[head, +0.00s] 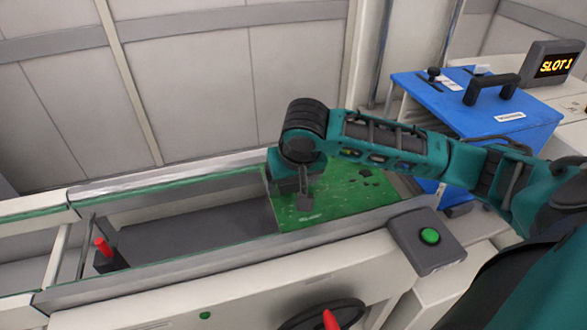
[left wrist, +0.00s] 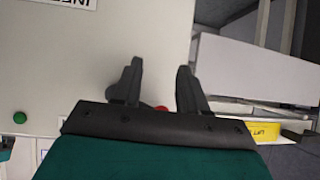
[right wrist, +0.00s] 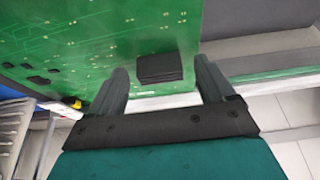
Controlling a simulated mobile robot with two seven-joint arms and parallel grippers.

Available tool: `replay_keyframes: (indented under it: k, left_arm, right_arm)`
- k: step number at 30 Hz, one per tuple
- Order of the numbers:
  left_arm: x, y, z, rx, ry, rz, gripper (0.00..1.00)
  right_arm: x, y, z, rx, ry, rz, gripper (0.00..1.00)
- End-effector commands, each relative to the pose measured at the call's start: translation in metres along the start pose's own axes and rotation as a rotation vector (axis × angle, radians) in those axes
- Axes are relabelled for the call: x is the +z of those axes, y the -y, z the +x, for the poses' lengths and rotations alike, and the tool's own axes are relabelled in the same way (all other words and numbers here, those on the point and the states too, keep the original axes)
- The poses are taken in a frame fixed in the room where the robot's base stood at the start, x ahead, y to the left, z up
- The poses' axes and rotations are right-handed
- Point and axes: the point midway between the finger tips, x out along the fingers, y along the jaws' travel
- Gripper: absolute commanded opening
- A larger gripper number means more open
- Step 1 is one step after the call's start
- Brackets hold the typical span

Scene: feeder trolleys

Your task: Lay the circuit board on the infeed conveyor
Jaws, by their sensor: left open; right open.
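The green circuit board (head: 345,205) lies flat across the rails at the right end of the infeed conveyor (head: 180,268). My right gripper (head: 306,200) is over the board's left part, pointing down. In the right wrist view the board (right wrist: 95,40) with dark chips fills the upper left, and my right gripper (right wrist: 162,88) has its fingers apart with nothing held between them. Whether the fingertips touch the board cannot be told. My left gripper (left wrist: 157,85) is open and empty in its wrist view, in front of a pale machine panel; it is not in the head view.
A blue box (head: 480,105) with a black handle stands at the right, beside a "SLOT 1" display (head: 555,63). A red-tipped stop (head: 103,248) stands at the left; the belt between is clear.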

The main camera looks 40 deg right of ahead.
Motion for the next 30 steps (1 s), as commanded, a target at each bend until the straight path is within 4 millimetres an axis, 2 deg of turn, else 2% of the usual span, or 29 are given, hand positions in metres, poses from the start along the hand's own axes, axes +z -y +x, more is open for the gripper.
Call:
replay_keyframes:
  k: [5,12,18,23,30]
  left_arm:
    - [-0.004,0.000,-0.002,0.000,-0.002,0.000,0.43]
    - [-0.003,0.000,-0.002,0.000,-0.002,0.000,0.43]
    - [-0.003,0.000,-0.002,0.000,-0.001,0.000,0.43]
    - [-0.003,0.000,-0.002,0.000,-0.001,0.000,0.43]
    - [-0.002,0.000,-0.002,0.000,0.002,0.000,0.43]
  right_arm:
    - [-0.002,0.000,-0.029,-0.003,-0.005,-0.001,0.82]
    - [-0.002,0.001,-0.083,-0.004,-0.008,-0.001,0.82]
    - [-0.002,0.001,-0.115,-0.003,-0.007,0.000,0.82]
    - [-0.001,0.000,-0.125,0.000,-0.004,0.000,0.82]
    - [-0.001,0.000,-0.127,-0.001,-0.004,0.000,0.82]
